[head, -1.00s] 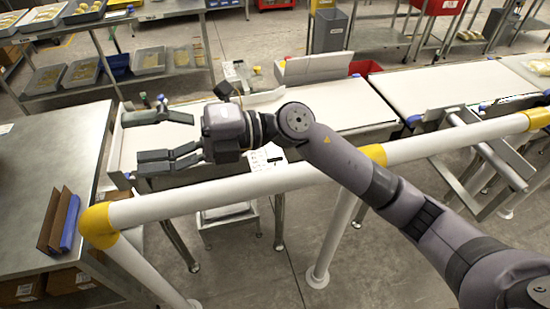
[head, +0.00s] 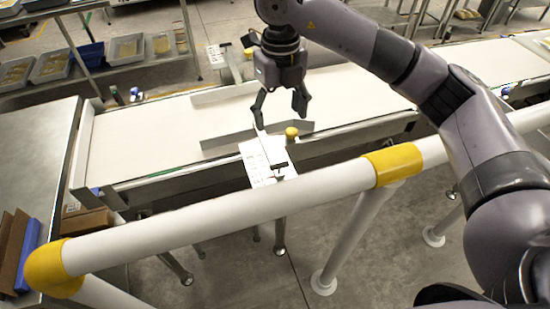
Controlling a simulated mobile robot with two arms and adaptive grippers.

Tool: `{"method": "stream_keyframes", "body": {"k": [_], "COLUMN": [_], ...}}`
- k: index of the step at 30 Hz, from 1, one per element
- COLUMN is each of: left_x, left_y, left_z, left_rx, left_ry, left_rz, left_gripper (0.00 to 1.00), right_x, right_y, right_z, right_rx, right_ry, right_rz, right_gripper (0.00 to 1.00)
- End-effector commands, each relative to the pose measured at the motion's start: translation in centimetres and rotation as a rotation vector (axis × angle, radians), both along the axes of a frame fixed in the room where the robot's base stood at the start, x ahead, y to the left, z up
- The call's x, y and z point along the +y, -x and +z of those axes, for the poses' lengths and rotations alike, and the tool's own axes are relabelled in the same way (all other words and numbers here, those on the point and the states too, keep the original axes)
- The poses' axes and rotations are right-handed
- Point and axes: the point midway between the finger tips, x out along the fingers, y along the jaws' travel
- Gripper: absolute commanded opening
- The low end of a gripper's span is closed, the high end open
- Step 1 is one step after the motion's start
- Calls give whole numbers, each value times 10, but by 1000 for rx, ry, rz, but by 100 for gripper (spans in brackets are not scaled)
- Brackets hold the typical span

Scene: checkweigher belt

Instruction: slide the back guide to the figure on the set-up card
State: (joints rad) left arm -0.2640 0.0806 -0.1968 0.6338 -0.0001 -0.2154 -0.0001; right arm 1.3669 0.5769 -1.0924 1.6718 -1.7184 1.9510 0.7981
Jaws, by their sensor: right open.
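The back guide (head: 222,94) is a pale upright strip along the far side of the white belt (head: 150,128); its right part runs behind my right gripper. The front guide (head: 228,141) is a similar strip on the near side. A white printed card or scale plate (head: 257,168) sits at the near edge below my gripper, with a black handle on it. Its print is too small to read. My right gripper (head: 280,108) points down above the belt between the guides, its two fingers apart and empty. My left gripper is out of view.
A yellow knob (head: 291,133) stands beside the front guide. A white and yellow rail (head: 220,218) crosses in front of the belt. A small printed plate (head: 215,56) stands behind the belt. The belt's left stretch is clear.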

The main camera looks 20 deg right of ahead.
Motion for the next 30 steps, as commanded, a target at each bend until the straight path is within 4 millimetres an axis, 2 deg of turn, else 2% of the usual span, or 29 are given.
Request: {"method": "stream_keyframes", "body": {"k": [6,9,13,18,21,25,30], "left_x": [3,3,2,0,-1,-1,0], "left_y": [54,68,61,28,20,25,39], "left_z": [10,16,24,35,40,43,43], "left_rx": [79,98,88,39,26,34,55], "left_ry": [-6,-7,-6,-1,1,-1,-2], "left_rz": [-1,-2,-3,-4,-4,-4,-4], "left_gripper": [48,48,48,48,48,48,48], "right_x": [0,0,1,1,1,1,1], "right_y": [2,2,3,3,3,2,2], "right_z": [-35,-57,-86,-122,-139,-156,-166], "right_rx": [7,8,8,6,5,4,1], "right_ry": [-2,-1,-2,-4,-3,-5,-5], "right_rz": [2,2,2,2,3,3,4], "right_gripper": [68,68,68,68,68,68,68]}}
